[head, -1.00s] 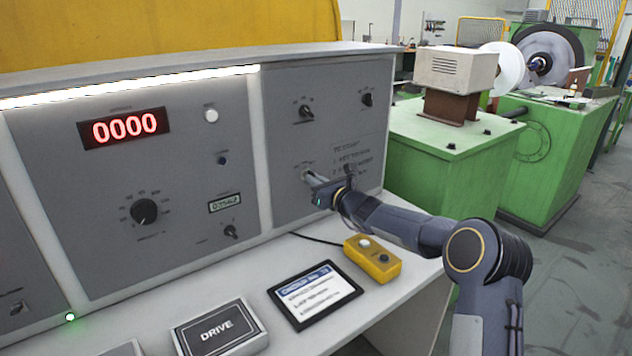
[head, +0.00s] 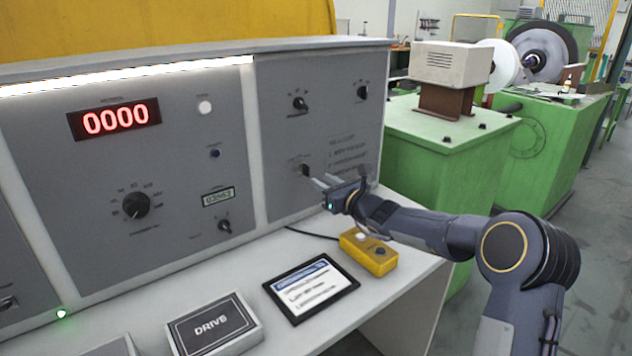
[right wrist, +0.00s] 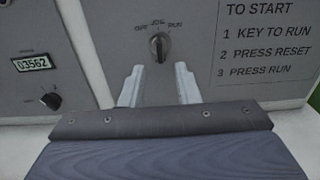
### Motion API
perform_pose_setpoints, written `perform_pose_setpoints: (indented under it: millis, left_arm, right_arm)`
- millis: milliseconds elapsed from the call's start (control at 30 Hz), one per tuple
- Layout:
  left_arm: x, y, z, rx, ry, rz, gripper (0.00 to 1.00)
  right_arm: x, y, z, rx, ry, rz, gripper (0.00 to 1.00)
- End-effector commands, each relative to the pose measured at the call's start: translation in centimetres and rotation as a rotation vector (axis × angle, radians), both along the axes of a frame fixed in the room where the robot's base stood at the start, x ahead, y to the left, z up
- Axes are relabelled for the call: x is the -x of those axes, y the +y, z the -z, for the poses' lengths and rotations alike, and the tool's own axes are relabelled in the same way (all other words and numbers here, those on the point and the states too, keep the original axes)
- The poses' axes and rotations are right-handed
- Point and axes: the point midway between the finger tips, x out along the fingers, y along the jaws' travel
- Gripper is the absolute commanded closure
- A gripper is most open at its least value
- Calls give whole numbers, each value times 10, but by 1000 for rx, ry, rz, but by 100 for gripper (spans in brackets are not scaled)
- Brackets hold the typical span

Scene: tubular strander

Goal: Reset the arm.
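My right gripper (head: 318,182) is open and empty in front of the grey control panel (head: 285,140), a short gap from a small black rotary switch (head: 304,170). In the right wrist view the gripper's two pale fingers (right wrist: 160,88) stand apart, with the switch (right wrist: 159,46) showing between and beyond their tips. The switch has labels above it that look like OFF, JOG and RUN, and its handle stands about upright. My left gripper is not in view.
A yellow button box (head: 368,252), a framed card (head: 310,287) and a DRIVE box (head: 213,325) lie on the white desk below the arm. A red display (head: 114,119) reads 0000. Green machinery (head: 440,150) stands to the right.

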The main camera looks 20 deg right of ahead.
Motion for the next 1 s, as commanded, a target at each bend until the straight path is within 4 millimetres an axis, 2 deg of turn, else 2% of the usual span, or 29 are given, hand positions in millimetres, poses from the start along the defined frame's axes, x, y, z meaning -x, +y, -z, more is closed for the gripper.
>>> perform_pose_setpoints:
  millis: [200, 600, 667, 733, 767, 867, 967, 1000]
  left_arm:
    - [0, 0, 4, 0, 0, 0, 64]
    - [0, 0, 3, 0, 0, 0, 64]
    - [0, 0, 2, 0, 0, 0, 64]
    - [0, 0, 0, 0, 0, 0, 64]
    - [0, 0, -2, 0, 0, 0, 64]
    - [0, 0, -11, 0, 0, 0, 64]
    - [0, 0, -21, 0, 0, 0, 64]
    - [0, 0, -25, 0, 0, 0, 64]
  right_arm:
    - [16, -6, 0, 0, 0, 0, 71]
    - [16, -5, 0, 1, 0, -1, 71]
    - [19, -3, -4, 19, -7, -9, 71]
    - [29, 4, -17, 79, -32, -38, 71]
    - [37, 9, -24, 122, -47, -59, 71]
    - [79, 33, -56, 347, -131, -165, 71]
    - [145, 63, -79, 661, -240, -318, 71]
    - [174, 73, -82, 793, -284, -386, 71]
